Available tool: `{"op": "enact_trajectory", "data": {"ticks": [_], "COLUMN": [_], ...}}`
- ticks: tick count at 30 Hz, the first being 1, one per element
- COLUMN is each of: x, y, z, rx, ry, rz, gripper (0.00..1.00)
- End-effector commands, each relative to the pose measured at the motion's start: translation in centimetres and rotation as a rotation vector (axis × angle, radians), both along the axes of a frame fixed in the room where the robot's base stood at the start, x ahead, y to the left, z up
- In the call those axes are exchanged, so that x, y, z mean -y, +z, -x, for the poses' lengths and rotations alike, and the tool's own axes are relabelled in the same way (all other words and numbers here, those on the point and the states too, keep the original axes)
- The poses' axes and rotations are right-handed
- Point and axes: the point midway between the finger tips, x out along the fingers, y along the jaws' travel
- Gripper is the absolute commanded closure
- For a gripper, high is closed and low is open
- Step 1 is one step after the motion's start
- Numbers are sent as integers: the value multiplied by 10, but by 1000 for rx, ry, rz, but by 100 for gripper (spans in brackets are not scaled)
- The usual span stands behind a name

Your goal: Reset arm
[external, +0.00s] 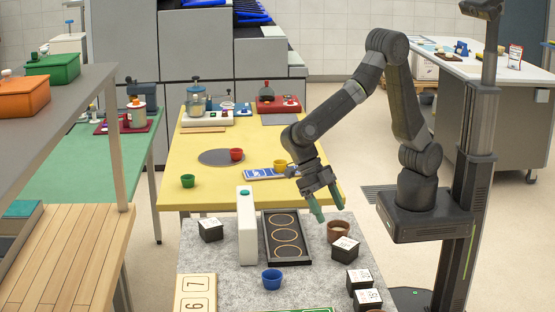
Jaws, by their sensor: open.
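My arm reaches up from its base at the right and bends down over the grey speckled table (215,260). My gripper (328,213) points downward above the back right part of this table, its green-tipped fingers apart and nothing seen between them. A brown cup (337,231) stands just right of and below the fingertips in the picture; I cannot tell the exact gap. A black tray with ring outlines (271,250) lies to the left of the gripper.
A white upright box (246,225), a blue cup (271,279) and several dark cubes with white tops (345,248) stand on the grey table. Behind it, a yellow table (170,170) holds red, green and yellow cups. A shelf with bins (50,69) is at the left.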

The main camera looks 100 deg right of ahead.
Motion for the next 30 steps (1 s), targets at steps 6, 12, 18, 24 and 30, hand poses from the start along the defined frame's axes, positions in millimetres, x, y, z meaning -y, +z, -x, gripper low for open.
{"op": "enact_trajectory", "data": {"ticks": [6,12,18,24,30], "x": [-15,-30,-40,-41,-40], "y": [-34,-68,-91,-69,-62], "z": [17,32,41,40,41], "rx": [-5,-4,0,3,0], "ry": [2,2,-1,-1,-1], "rz": [3,5,1,-1,0], "gripper": [24,24,24,24,24]}}
